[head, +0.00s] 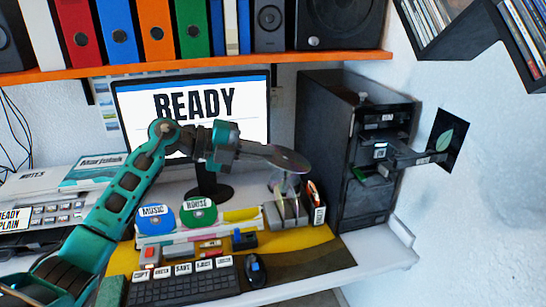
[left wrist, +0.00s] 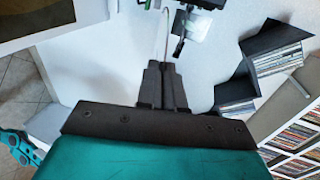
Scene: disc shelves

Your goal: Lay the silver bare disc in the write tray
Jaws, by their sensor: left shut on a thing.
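My left gripper (head: 266,152) is shut on the silver disc (head: 290,158), holding it by its edge. The disc is bare and shiny and shows at a shallow angle, in the air left of the black computer tower (head: 318,135). In the left wrist view the closed fingers (left wrist: 163,82) grip the disc, which shows only as a thin edge (left wrist: 167,30). A dark tray (head: 412,157) sticks out from the tower's front, apart from the disc. Small labels on the drives are too small to read, so I cannot tell which is the write tray. My right gripper is not in view.
A monitor (head: 250,105) reading READY stands behind my left arm. A blue MUSIC disc (head: 156,220) and a green HOUSE disc (head: 198,212) stand in a rack. A grey holder (head: 288,212) is below the held disc. An orange shelf (head: 340,57) runs above.

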